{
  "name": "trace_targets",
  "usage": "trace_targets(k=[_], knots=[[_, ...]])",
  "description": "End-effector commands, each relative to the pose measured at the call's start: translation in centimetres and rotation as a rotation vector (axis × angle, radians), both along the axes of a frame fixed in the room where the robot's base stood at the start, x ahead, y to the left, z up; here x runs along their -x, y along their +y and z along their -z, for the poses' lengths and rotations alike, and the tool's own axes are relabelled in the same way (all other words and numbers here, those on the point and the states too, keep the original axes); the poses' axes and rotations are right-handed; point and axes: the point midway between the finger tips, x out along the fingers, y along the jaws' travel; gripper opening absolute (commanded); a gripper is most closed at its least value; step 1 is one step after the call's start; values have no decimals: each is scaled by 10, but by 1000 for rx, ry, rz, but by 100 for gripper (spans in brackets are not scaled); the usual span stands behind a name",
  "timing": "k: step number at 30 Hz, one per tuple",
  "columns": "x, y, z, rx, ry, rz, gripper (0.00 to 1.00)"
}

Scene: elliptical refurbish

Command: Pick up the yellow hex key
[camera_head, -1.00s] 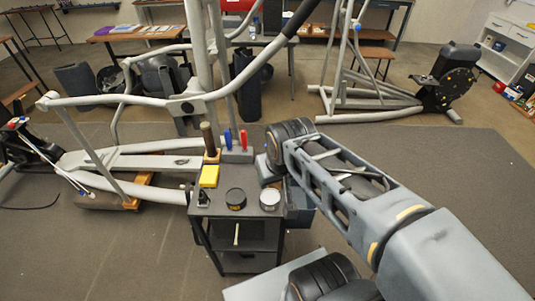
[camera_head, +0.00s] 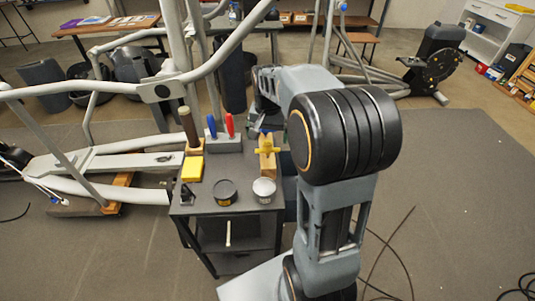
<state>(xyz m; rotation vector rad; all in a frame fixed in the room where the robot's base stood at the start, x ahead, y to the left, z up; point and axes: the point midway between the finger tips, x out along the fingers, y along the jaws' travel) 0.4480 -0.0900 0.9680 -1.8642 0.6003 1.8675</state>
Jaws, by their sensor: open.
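A small yellow piece (camera_head: 266,150), which looks like the yellow hex key, sits at a tan wooden block (camera_head: 268,166) on the right side of the dark cart top. Its exact shape is too small to tell. My gripper (camera_head: 264,129) is open, just behind and above the yellow piece. My arm partly hides it and its fingers are hard to make out. I cannot tell whether it touches the yellow piece; nothing shows held in it.
The cart (camera_head: 223,178) also bears a yellow box (camera_head: 192,168), a dark tin (camera_head: 225,192), a lighter tin (camera_head: 264,190), and a grey holder (camera_head: 222,145) with blue and red handles. The grey elliptical frame (camera_head: 158,90) stands close behind and left.

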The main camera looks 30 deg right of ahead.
Motion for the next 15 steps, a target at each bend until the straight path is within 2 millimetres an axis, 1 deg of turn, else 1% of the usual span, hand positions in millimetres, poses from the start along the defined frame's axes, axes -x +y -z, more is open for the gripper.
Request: trace_targets(k=[1, 3, 11, 15], knots=[[0, 0, 8, 0, 2, 0, 100], [0, 0, 15, -1, 1, 0, 100], [0, 0, 30, 0, 2, -1, 100], [-2, 0, 49, 0, 2, -1, 100]])
